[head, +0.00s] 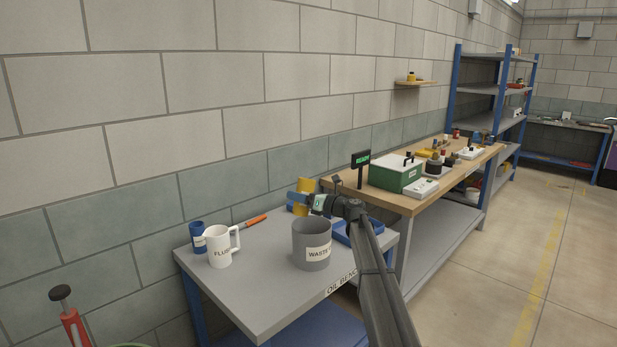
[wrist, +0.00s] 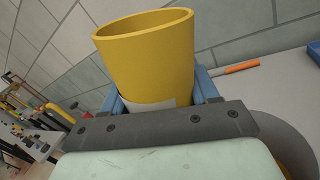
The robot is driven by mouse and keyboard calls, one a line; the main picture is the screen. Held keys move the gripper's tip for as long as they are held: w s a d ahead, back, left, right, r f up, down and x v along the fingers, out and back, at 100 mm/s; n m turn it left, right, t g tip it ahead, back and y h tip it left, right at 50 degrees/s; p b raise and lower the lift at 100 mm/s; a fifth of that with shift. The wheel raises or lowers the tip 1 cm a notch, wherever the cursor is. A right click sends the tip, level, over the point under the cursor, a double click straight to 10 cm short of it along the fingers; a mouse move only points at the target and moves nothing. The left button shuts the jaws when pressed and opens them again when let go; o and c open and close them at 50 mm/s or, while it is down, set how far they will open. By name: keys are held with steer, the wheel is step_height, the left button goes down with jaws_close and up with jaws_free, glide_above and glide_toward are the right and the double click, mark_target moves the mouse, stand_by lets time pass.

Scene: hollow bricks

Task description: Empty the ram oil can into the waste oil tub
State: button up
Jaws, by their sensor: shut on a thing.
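A yellow can (head: 304,185), open at the top, is held by my gripper (head: 300,203) at the back of the grey oil bench. In the wrist view the yellow can (wrist: 148,55) sits between the two blue fingers, and my gripper (wrist: 158,93) is shut on it. Its rim points up and it looks about upright in the head view. Its white label is mostly hidden, so I cannot read a name. The grey waste tub (head: 311,250) stands on the bench in front of and below the can, open at the top. Its inside bottom is hidden.
A white jug (head: 221,248) marked FLUSH and a blue can (head: 197,240) stand at the bench's left. An orange-handled tool (head: 256,220) lies behind the tub. A blue tray (head: 341,238) sits to the tub's right, partly behind my arm. The bench's front left is clear.

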mark_target(300, 182)
steer(key=shift+w+d+f+n+g, duration=0.1)
steer(key=shift+w+d+n+g, duration=0.1)
steer(key=shift+n, duration=0.35)
steer(key=shift+w+d+n+g, duration=0.1)
steer(key=shift+w+n, duration=0.1)
steer(key=shift+n, duration=0.35)
steer(key=shift+r, duration=2.5)
steer(key=shift+s+a, duration=0.1)
